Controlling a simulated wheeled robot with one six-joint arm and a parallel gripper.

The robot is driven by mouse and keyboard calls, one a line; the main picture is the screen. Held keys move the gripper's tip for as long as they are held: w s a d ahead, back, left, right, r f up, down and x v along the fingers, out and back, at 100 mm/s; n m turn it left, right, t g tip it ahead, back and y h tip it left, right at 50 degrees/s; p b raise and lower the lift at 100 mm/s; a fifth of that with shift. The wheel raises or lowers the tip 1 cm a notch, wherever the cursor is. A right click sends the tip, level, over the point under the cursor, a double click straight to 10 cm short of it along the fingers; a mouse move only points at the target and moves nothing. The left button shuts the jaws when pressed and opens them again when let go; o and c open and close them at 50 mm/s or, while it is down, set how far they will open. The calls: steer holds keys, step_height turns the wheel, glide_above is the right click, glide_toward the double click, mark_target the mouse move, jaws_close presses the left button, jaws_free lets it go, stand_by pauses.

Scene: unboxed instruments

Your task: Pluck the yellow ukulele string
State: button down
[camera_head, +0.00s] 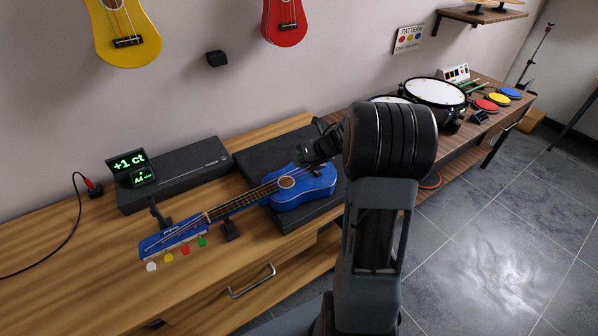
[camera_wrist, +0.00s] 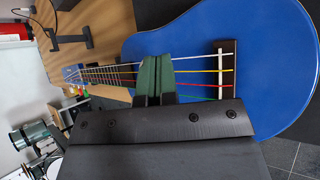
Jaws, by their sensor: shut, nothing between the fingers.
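The blue ukulele (camera_head: 312,188) lies face up on a dark case on the wooden bench, its neck pointing left toward the headstock. In the wrist view its body (camera_wrist: 270,50) fills the upper right. Its strings run across: white uppermost, then the yellow string (camera_wrist: 208,71), red and green. My gripper (camera_wrist: 156,58) is shut and empty over the strings, between the sound hole area and the bridge. Its green fingers hide part of the yellow, red and green strings. Their tips reach near the white string; I cannot tell whether they touch any string. My gripper also shows above the body in the head view (camera_head: 305,157).
Drums (camera_head: 434,93) stand at the right. Yellow and red ukuleles hang on the wall. Floor at right is clear.

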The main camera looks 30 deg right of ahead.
mark_target(300, 171)
steer(key=shift+f, duration=0.15)
stand_by(0.7)
steer(key=shift+f, duration=0.3)
steer(key=shift+f+b, duration=0.3)
steer(key=shift+b, duration=0.1)
stand_by(0.4)
steer(key=shift+r, duration=0.15)
steer(key=shift+r+p, duration=0.65)
steer(key=shift+p, duration=0.2)
step_height(300, 171, up, 5)
steer(key=p, duration=0.4)
steer(key=shift+p, duration=0.3)
